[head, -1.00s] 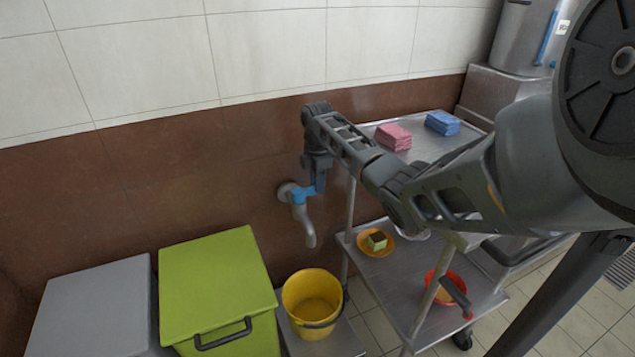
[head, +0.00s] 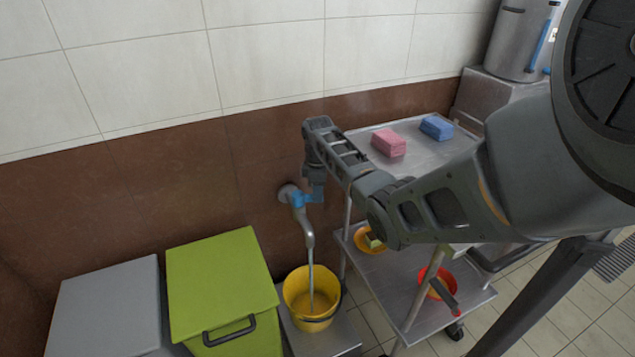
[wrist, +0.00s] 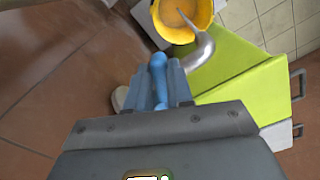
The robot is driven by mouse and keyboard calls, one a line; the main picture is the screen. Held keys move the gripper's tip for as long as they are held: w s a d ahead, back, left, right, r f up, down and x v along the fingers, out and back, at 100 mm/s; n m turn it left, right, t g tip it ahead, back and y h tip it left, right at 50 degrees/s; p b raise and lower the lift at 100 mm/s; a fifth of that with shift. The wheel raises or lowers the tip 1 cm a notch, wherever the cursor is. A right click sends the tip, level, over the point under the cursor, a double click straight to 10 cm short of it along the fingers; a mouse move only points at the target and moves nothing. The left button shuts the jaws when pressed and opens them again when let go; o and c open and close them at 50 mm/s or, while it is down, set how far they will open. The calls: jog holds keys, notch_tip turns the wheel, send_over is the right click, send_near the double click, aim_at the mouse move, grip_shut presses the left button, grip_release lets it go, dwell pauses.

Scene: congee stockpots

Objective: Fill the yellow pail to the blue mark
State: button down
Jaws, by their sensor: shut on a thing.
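The yellow pail (head: 291,297) stands upright on a low grey platform below the wall tap (head: 308,233). A stream of water (head: 311,280) runs from the spout into the pail. It shows in the wrist view (wrist: 172,32) too, at the top. The water level is hard to judge, and I cannot make out a blue mark on the pail. My gripper (head: 314,192) is at the tap, shut on its blue lever (wrist: 158,64), which sits between the two fingers in the wrist view. The arm partly covers the tap's right side in the head view.
A lime-green lidded bin (head: 220,275) and a grey bin (head: 110,305) stand left of the pail.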

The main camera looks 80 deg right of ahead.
jog(key=shift+a+m+p, duration=0.45)
jog(key=shift+a+m, duration=0.1)
jog(key=shift+m, duration=0.45)
jog(key=c, duration=1)
grip_release()
notch_tip(320, 180, up, 8)
jog(key=shift+f, duration=0.1)
